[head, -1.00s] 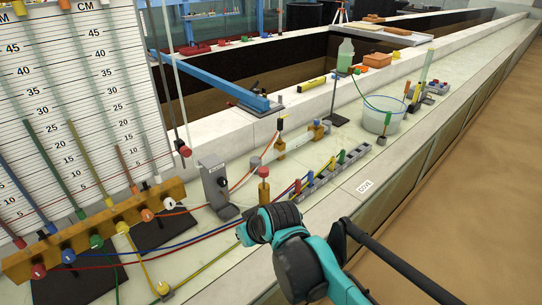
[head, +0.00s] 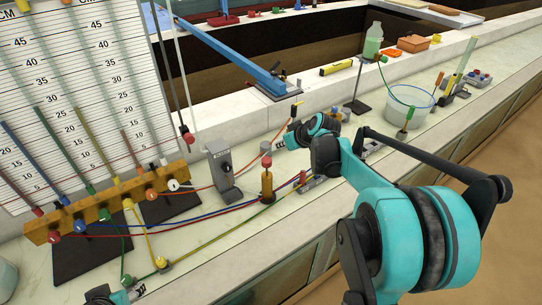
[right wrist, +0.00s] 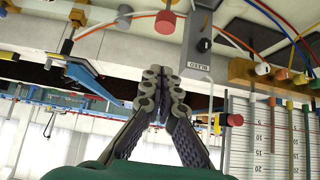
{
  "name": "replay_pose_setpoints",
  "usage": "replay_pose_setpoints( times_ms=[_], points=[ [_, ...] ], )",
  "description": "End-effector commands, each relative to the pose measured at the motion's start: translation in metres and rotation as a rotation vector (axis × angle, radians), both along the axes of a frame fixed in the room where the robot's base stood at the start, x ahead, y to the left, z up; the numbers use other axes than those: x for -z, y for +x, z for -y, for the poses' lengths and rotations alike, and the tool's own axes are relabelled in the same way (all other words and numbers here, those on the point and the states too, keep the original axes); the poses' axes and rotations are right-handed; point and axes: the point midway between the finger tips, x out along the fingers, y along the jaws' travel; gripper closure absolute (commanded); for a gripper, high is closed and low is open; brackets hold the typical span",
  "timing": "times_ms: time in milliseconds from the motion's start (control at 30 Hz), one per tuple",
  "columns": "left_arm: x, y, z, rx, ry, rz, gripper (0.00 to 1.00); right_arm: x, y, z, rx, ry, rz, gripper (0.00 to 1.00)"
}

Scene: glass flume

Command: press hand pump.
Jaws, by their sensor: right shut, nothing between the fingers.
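I cannot tell for sure which fitting is the hand pump. A brass-coloured post with a red knob (head: 267,180) stands upright on the ledge; a red knob also shows at the top of the right wrist view (right wrist: 165,22). A blue lever (head: 228,52) slopes down to a dark base beside the channel. My right gripper (head: 293,138) is shut and empty above the ledge, beyond the post and apart from it. Its fingertips are together in the right wrist view (right wrist: 163,78). Part of my left gripper (head: 132,293) shows at the bottom edge; its jaws are unclear.
A grey box with a black knob (head: 221,166) stands left of the post. Coloured tubes run along the ledge to a wooden manifold (head: 105,205) before the scale board (head: 70,90). A clear tub (head: 409,106) and a green bottle (head: 373,42) stand farther right.

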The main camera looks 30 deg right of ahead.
Motion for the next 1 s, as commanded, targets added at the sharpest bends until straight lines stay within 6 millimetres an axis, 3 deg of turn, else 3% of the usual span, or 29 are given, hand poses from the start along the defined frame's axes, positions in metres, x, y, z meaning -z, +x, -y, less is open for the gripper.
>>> replay_pose_setpoints(
  times_ms=[267, 733, 1000],
  points=[
    [0.004, 0.000, 0.000, 0.000, 0.000, 0.000, 0.51, 0.008, 0.007, -0.002, -0.001, 0.000, 0.000, 1.00],
    [0.029, 0.000, 0.000, 0.000, 0.000, 0.000, 0.51, 0.076, 0.073, -0.011, -0.001, 0.000, 0.000, 1.00],
    [0.039, 0.000, 0.000, 0.000, 0.000, 0.000, 0.51, 0.107, 0.070, -0.010, 0.000, 0.000, 0.000, 1.00]
  ],
)
